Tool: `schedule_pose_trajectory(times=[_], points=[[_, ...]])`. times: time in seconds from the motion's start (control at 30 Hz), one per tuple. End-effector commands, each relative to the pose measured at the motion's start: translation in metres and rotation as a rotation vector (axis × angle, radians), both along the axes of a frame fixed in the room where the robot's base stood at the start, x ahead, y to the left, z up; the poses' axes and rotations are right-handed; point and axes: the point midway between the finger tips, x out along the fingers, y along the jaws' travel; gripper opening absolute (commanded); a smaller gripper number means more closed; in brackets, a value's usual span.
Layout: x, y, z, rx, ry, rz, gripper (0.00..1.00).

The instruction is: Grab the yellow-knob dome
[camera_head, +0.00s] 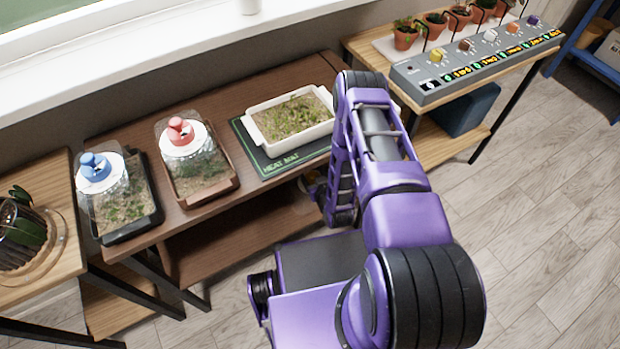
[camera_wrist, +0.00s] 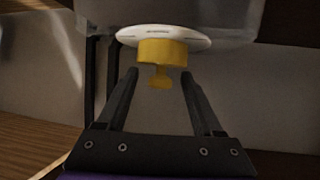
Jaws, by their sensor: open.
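The yellow-knob dome shows at the top of the wrist view: a yellow knob (camera_wrist: 162,52) on a white disc (camera_wrist: 164,32), with the clear dome (camera_wrist: 215,15) partly cut off by the frame's edge. My gripper (camera_wrist: 159,74) is open and empty. Its two dark fingertips are on either side of the knob's narrow end, with visible gaps and no clear contact. In the head view my arm hides the gripper, and the yellow-knob dome cannot be made out clearly.
A blue-knob dome (camera_head: 103,173) and a red-knob dome (camera_head: 187,144) cover trays on the left. An uncovered white tray (camera_head: 260,137) sits on a green heat mat (camera_head: 250,155). A grey control box (camera_head: 440,80) and several potted plants stand at right. A lower shelf (camera_head: 240,235) runs beneath the brown table.

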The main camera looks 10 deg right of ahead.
Motion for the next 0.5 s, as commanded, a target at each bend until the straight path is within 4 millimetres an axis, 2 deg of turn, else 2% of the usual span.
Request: schedule_pose_trajectory(times=[0.33,0.5], points=[[-0.0024,-0.0001,-0.0013,0.000,0.000,0.000,0.68],[-0.0023,-0.0001,-0.0012,0.000,0.000,0.000,0.38]])
